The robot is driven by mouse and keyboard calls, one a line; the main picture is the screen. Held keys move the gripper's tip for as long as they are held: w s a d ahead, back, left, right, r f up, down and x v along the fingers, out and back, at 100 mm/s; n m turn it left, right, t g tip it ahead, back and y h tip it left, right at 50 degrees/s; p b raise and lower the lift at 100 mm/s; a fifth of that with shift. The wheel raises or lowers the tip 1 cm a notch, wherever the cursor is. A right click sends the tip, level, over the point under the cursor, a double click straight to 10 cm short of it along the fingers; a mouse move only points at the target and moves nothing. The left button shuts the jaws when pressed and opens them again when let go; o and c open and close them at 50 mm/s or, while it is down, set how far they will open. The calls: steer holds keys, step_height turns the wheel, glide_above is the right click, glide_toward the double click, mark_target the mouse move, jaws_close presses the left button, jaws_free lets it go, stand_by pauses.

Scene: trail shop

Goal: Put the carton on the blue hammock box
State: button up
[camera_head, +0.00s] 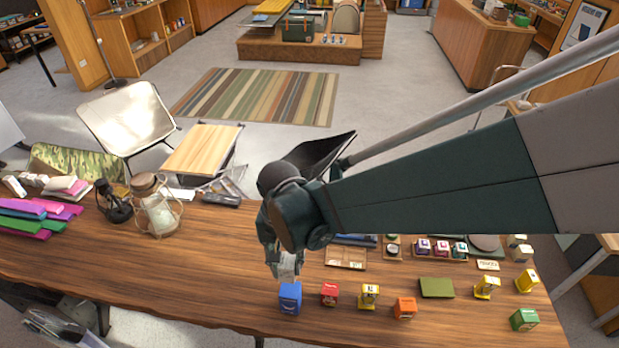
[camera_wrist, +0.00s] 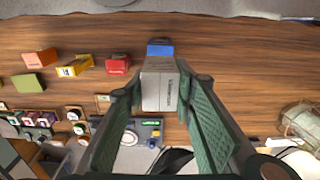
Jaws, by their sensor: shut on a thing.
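A pale grey-white carton with dark print (camera_wrist: 160,85) is held between the two green fingers of my gripper (camera_wrist: 163,95) in the wrist view. In the head view, the carton (camera_head: 288,268) shows below my gripper (camera_head: 284,258), partly hidden by it. The blue hammock box (camera_head: 290,299) stands upright near the table's front edge, just below the carton in the picture. In the wrist view the blue box (camera_wrist: 160,49) is mostly hidden behind the carton. I cannot tell whether the carton touches the blue box.
Right of the blue box stand a red box (camera_head: 329,294), a yellow box (camera_head: 369,296) and an orange box (camera_head: 405,307) on the wooden table (camera_head: 180,285). A glass lantern jar (camera_head: 157,212) stands at left. The table left of the blue box is clear.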

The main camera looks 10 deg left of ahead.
mark_target(287, 260)
steer(key=shift+f, duration=1.95)
steer(key=shift+f, duration=0.1)
steer(key=shift+f, duration=2)
steer(key=shift+f+b, duration=0.2)
steer(key=shift+b, duration=0.25)
steer(key=o, duration=1)
steer(key=shift+r+p, duration=0.3)
steer(key=shift+r+p, duration=0.3)
steer(key=shift+r, duration=5.65)
